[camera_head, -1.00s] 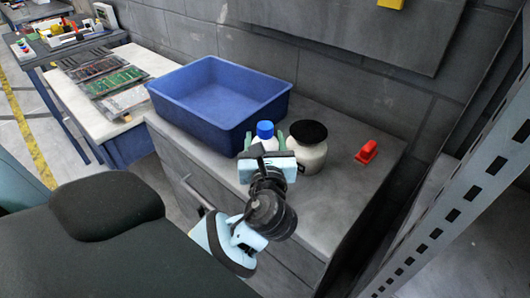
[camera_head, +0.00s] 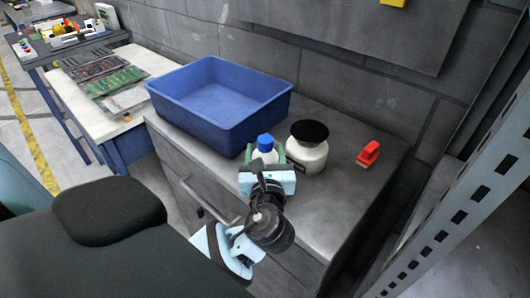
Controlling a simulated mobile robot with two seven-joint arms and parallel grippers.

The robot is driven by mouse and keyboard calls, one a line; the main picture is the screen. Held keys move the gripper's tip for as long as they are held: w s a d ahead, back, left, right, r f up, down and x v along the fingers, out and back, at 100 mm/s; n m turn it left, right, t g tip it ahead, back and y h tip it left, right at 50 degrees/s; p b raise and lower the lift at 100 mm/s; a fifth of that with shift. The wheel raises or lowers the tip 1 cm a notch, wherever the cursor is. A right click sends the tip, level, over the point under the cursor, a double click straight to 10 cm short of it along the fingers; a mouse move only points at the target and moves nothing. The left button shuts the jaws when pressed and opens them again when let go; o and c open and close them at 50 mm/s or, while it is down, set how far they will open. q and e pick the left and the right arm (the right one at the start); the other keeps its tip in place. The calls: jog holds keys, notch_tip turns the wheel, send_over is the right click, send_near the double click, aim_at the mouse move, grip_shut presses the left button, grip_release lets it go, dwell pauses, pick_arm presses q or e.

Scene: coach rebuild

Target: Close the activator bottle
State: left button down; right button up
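A small white bottle with a blue cap (camera_head: 265,143) is near the front edge of the grey cabinet top; I take it for the activator bottle. The cap sits at its top; I cannot tell how tight it is. My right gripper is not in view.
A white jar with a wide black lid (camera_head: 308,146) stands just right of the bottle. A red object (camera_head: 368,154) lies further right. A large blue bin (camera_head: 215,120) stands behind left. A slotted metal upright (camera_head: 455,200) rises at the right. The cabinet top between red object and front is clear.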

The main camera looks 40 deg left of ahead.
pick_arm(q)
jog(key=c, duration=0.9)
grip_release()
jog(key=o, duration=0.3)
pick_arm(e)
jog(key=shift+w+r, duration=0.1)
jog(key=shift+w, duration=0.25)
pick_arm(q)
jog(key=shift+s+d, duration=0.15)
jog(key=v, duration=1)
jog(key=shift+s+d, duration=0.25)
jog(key=shift+d, duration=0.1)
jog(key=shift+s+d+r, duration=0.1)
jog(key=shift+s+d, duration=0.15)
jog(key=shift+s, duration=0.05)
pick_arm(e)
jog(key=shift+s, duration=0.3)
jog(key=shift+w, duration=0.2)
pick_arm(q)
jog(key=shift+s, duration=0.1)
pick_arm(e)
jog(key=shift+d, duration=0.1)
